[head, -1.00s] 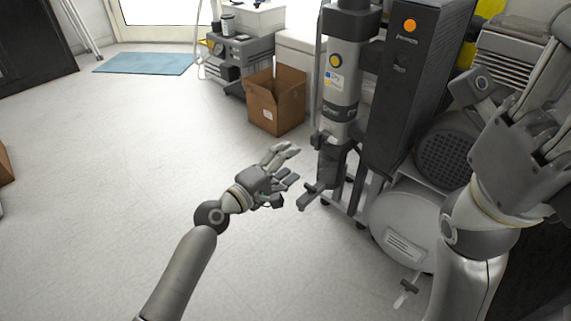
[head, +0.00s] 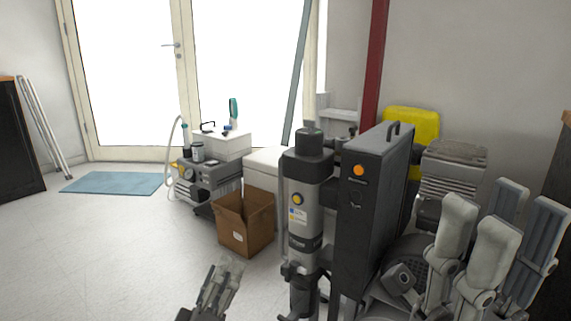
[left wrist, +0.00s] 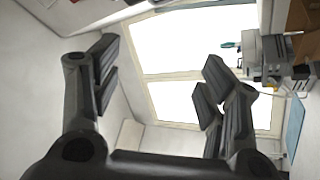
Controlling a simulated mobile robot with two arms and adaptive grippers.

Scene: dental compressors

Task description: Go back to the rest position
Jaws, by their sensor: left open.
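My left gripper (head: 222,285) shows at the bottom edge of the head view, in front of the cardboard box, with nothing between its fingers. In the left wrist view its dark fingers (left wrist: 157,85) stand wide apart and empty, with the bright glass door beyond. My right gripper (head: 495,245) is at the lower right of the head view. Its fingers point up and are spread, with no object seen between them. It partly covers the compressor behind it.
The grey compressor column (head: 306,215) and dark cabinet (head: 370,215) stand close, between my grippers. An open cardboard box (head: 245,222) is on the floor beside a grey cart (head: 208,180). The floor at left is clear up to the blue mat (head: 113,183).

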